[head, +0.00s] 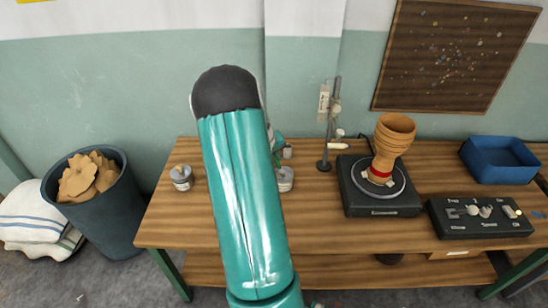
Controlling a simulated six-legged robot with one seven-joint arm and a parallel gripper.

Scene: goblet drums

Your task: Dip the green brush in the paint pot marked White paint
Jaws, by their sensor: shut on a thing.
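A small grey pot (181,178) with a pale label stands at the left end of the wooden table. A second pot (286,181) with a pale label stands just right of my teal arm, partly covered by it. The writing on both labels is too small to read. My arm reaches up across the middle of the picture and hides part of the table. A small teal and dark part of it shows beside its right edge, above the second pot. The fingers of my gripper are hidden behind the arm. I cannot make out the green brush.
On the table (318,222), a wooden goblet drum (389,145) stands on a dark turntable (358,204) right of a thin stand (329,130). A control box (480,229) and a blue tray (499,172) are at the right. A bin (105,220) stands left of the table.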

